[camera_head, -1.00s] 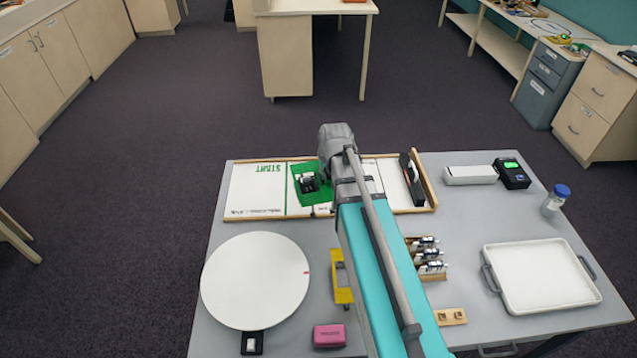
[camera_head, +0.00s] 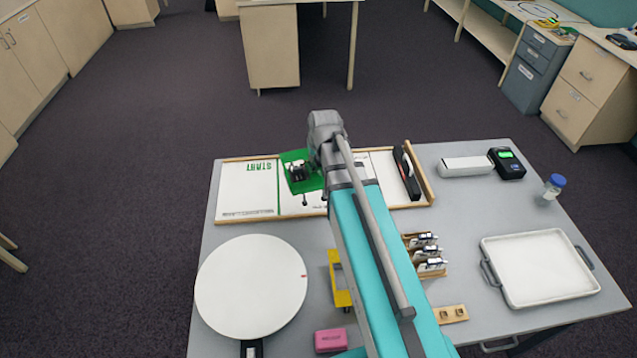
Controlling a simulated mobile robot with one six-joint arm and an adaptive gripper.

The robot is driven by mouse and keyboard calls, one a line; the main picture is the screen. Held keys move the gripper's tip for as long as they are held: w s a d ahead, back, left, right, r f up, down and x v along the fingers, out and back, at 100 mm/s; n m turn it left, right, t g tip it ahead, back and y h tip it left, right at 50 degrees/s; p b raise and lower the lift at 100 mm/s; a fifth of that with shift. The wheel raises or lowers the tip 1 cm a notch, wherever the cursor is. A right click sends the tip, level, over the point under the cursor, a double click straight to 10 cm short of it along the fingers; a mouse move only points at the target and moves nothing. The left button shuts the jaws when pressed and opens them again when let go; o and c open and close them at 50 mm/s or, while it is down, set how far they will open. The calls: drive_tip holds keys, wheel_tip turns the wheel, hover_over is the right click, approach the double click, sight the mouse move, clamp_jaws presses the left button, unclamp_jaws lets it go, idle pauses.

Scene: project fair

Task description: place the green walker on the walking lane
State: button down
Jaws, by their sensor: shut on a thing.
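The walking lane is a white board (camera_head: 247,190) in a wooden frame on the table, with START printed in green and a green line across it. The green walker (camera_head: 294,184) shows as a green body with a black and white part on top, just past that line. It looks tilted and a little above the board. My gripper (camera_head: 318,163) is at the walker's right side and shut on it. My wrist and arm hide the fingers, the walker's right side and part of the lane.
A black upright piece (camera_head: 408,173) stands at the lane's right end. A white disc (camera_head: 251,286), yellow bracket (camera_head: 339,281), pink block (camera_head: 330,341), rack of small parts (camera_head: 423,252) and white tray (camera_head: 540,268) share the table. A white box (camera_head: 466,163) and blue-capped bottle (camera_head: 553,187) stand right.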

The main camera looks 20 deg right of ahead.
sight(285, 168)
drive_tip(key=shift+a, duration=0.1)
drive_tip(key=w+a+f+b, duration=0.1)
drive_tip(key=a, duration=0.2)
drive_tip(key=a+f+n+b, duration=0.1)
drive_tip(key=a, duration=0.2)
drive_tip(key=w+a+f+n+b, duration=0.1)
drive_tip(key=a, duration=0.2)
drive_tip(key=shift+w+f+y+b, duration=0.3)
drive_tip(key=shift+w+y+b, duration=0.05)
drive_tip(key=shift+y, duration=0.05)
drive_tip(key=shift+a+f, duration=0.1)
drive_tip(key=shift+a, duration=0.5)
drive_tip(key=shift+w, duration=0.15)
drive_tip(key=w+d+f+b, duration=0.4)
drive_tip(key=w+f+b, duration=0.5)
drive_tip(key=w, duration=0.3)
drive_tip(key=shift+w, duration=0.2)
drive_tip(key=shift+d, duration=0.1)
